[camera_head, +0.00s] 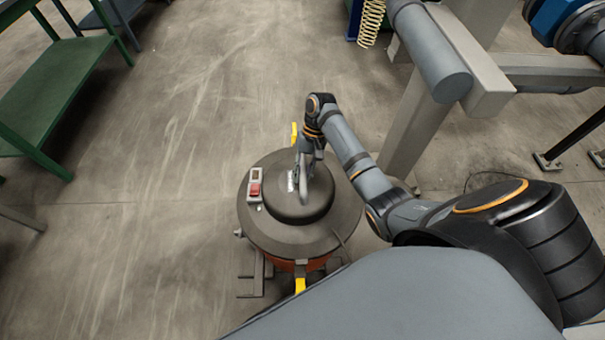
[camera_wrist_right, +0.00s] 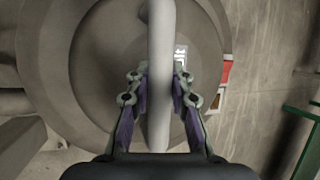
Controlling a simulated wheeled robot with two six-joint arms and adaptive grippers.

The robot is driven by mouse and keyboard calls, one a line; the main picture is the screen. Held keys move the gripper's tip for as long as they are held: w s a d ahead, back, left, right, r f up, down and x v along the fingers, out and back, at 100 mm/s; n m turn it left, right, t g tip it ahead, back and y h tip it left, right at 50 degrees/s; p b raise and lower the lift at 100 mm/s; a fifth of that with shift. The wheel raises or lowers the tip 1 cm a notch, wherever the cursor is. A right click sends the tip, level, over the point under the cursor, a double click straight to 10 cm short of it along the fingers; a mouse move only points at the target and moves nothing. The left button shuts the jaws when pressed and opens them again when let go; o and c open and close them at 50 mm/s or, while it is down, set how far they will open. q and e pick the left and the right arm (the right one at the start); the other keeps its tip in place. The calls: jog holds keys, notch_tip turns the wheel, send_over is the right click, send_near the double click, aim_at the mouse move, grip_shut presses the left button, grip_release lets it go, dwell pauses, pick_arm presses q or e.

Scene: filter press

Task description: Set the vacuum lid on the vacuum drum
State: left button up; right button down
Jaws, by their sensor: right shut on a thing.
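The vacuum lid (camera_head: 270,225) is a dark grey round cover with a raised dome, a curved handle and a red switch on its side. In the head view it lies over the vacuum drum (camera_head: 287,265), whose orange-red wall shows just below the rim; whether it is fully seated I cannot tell. My right gripper (camera_head: 298,178) is at the handle on top of the lid. In the right wrist view the right gripper (camera_wrist_right: 160,98) has its fingers on both sides of the pale lid handle (camera_wrist_right: 161,45), shut on it. My left gripper is not in view.
Yellow clips (camera_head: 300,285) show at the drum's near and far sides. A grey frame post (camera_head: 415,130) stands to the right, beyond my right arm. A green table (camera_head: 50,85) is at the far left. The floor left of the drum is clear.

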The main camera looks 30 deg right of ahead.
jog(key=shift+a+r+p, duration=0.15)
jog(key=shift+r+p, duration=0.1)
jog(key=shift+p, duration=0.05)
dwell(0.4)
jog(key=shift+w+a, duration=0.1)
jog(key=shift+a+p, duration=0.15)
jog(key=shift+p, duration=0.2)
jog(key=shift+f, duration=0.1)
dwell(0.4)
jog(key=shift+d+p, duration=0.25)
jog(key=shift+p, duration=0.55)
jog(key=shift+y, duration=0.3)
jog(key=shift+p, duration=0.55)
